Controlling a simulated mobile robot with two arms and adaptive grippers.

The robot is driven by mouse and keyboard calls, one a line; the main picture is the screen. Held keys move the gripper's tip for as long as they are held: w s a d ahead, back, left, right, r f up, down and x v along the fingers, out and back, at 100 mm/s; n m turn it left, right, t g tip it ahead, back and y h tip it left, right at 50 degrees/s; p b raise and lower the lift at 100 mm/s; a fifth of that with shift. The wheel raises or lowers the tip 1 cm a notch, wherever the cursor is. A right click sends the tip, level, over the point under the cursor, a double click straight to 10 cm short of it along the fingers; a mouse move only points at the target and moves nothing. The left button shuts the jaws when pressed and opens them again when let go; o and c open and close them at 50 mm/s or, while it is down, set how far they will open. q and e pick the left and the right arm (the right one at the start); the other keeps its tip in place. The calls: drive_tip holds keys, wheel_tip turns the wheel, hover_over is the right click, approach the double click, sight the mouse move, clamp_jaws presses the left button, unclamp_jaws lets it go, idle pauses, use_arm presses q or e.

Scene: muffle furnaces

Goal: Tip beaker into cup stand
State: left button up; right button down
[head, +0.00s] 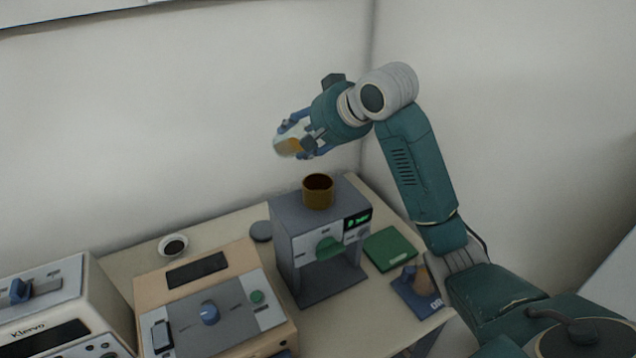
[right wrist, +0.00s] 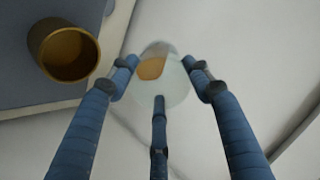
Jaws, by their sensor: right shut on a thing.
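My right gripper (head: 301,140) is shut on a clear beaker (head: 287,147) with some orange-brown stuff in it. The beaker is tilted and held in the air, above and a little left of a brown-gold cup (head: 318,194). The cup stands upright on top of a grey machine (head: 285,250) with a green display. In the right wrist view the beaker (right wrist: 172,88) sits between the three blue fingers. The cup (right wrist: 62,58) is apart from it at the upper left, with its opening in view. My left gripper is not in view.
A tan device (head: 235,300) with a blue knob and another boxy device (head: 60,300) stand to the left. A small white bowl (head: 173,245) is behind them. A green box (head: 390,248) and a blue item (head: 413,294) lie right of the machine. Walls close the back.

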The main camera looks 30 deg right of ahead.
drive_tip(key=shift+f, duration=0.1)
idle(0.3)
drive_tip(key=shift+s+t+b, duration=0.15)
drive_tip(key=shift+t+b, duration=0.25)
drive_tip(key=shift+b, duration=0.4)
drive_tip(key=shift+f, duration=0.1)
drive_tip(key=shift+f+b, duration=0.15)
drive_tip(key=shift+b, duration=0.3)
drive_tip(key=shift+s+t+b, duration=0.15)
drive_tip(key=shift+t+b, duration=0.15)
drive_tip(key=shift+b, duration=0.1)
drive_tip(key=shift+f, duration=0.15)
idle(0.4)
drive_tip(key=shift+s+d+f+t+b, duration=0.15)
drive_tip(key=shift+t+b, duration=0.35)
drive_tip(key=shift+b, duration=0.4)
